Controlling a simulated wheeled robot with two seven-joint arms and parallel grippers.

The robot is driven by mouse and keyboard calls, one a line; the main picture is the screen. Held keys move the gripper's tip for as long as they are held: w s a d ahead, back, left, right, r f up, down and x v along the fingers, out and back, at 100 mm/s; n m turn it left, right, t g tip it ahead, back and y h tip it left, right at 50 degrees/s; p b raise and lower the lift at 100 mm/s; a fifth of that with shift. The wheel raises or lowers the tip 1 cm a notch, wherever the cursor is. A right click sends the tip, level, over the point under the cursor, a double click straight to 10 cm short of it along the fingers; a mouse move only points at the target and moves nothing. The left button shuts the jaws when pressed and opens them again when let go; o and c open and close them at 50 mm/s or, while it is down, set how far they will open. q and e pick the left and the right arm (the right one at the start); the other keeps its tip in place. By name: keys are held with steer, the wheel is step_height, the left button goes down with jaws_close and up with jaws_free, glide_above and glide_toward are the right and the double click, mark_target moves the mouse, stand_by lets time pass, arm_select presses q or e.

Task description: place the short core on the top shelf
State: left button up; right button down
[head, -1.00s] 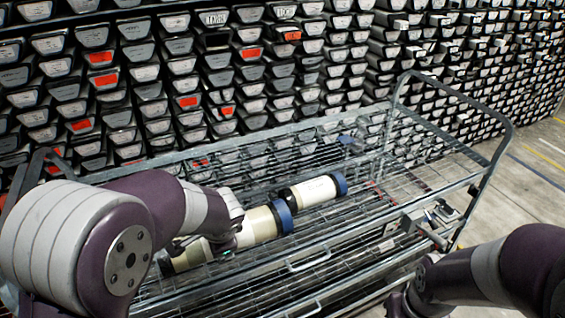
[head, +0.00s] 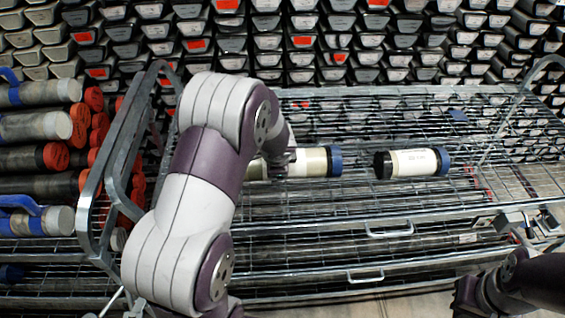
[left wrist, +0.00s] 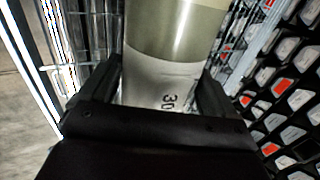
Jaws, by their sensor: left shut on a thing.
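In the head view my left gripper (head: 284,163) is shut around a pale core tube with a blue end cap (head: 318,161). It holds the tube about level, over or on the top wire shelf of the cart (head: 300,210); I cannot tell if it touches. The left wrist view shows the tube (left wrist: 165,75), with a printed white label, between the fingers. A second, shorter-looking core (head: 412,162) with black and blue ends lies on the shelf to the right, a gap away. My right gripper (head: 468,295) is dark at the bottom right, its fingers unclear.
Red- and blue-capped tubes (head: 40,126) are stacked at the left, beside the cart's grey end frame (head: 110,170). A wall of core trays (head: 300,45) stands behind. The shelf's right part (head: 500,185) is clear.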

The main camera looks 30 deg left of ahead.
arm_select(q)
step_height(320, 180, down, 3)
steer(key=shift+r+b, duration=0.1)
steer(key=shift+b, duration=0.4)
steer(key=shift+w, duration=0.1)
